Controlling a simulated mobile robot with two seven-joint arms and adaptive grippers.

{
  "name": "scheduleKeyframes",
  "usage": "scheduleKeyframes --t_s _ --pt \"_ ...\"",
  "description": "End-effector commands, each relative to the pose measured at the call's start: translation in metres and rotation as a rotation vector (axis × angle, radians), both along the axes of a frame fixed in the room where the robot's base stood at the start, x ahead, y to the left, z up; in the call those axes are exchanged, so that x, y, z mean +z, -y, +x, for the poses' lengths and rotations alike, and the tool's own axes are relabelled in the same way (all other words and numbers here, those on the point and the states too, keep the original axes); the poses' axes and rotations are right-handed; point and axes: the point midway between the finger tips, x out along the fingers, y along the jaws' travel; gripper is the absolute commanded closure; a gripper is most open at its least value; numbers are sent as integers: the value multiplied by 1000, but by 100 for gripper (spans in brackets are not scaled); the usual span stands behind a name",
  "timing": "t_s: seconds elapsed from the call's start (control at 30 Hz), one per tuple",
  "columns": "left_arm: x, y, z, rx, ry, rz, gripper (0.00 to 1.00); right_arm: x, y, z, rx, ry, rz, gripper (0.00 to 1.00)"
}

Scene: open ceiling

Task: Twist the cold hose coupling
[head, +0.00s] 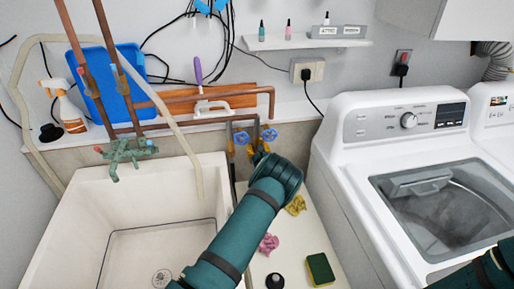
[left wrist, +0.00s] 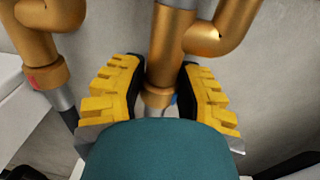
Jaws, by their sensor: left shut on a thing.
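The brass cold hose coupling (left wrist: 158,97), with a bit of blue beside it, is between the yellow-and-black fingers of my left gripper (left wrist: 162,88) in the left wrist view. The gripper is shut on it. A second brass coupling (left wrist: 47,80) with a red mark stands to the left, clear of the fingers. In the head view, my left gripper (head: 257,152) is at the two blue-handled valves behind the sink. The arm hides most of the fingers and the coupling there. My right gripper is out of view; only its arm shows at bottom right.
The white sink (head: 70,200) is left of my left arm and the washing machine (head: 395,150) is to the right. Copper pipes run above the valves.

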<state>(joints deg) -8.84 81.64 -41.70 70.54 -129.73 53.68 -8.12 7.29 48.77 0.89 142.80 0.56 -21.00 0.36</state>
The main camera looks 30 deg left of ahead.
Motion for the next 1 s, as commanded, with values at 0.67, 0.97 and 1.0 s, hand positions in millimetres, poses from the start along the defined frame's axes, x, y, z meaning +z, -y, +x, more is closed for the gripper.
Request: scheduleKeyframes --t_s 0.67,0.97,1.0 --pt "2 0 1 -339 2 2 100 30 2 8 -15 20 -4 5" --pt "1 0 1 -352 4 1 100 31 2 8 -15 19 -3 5" --pt "2 0 1 -352 4 1 100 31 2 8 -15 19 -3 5"
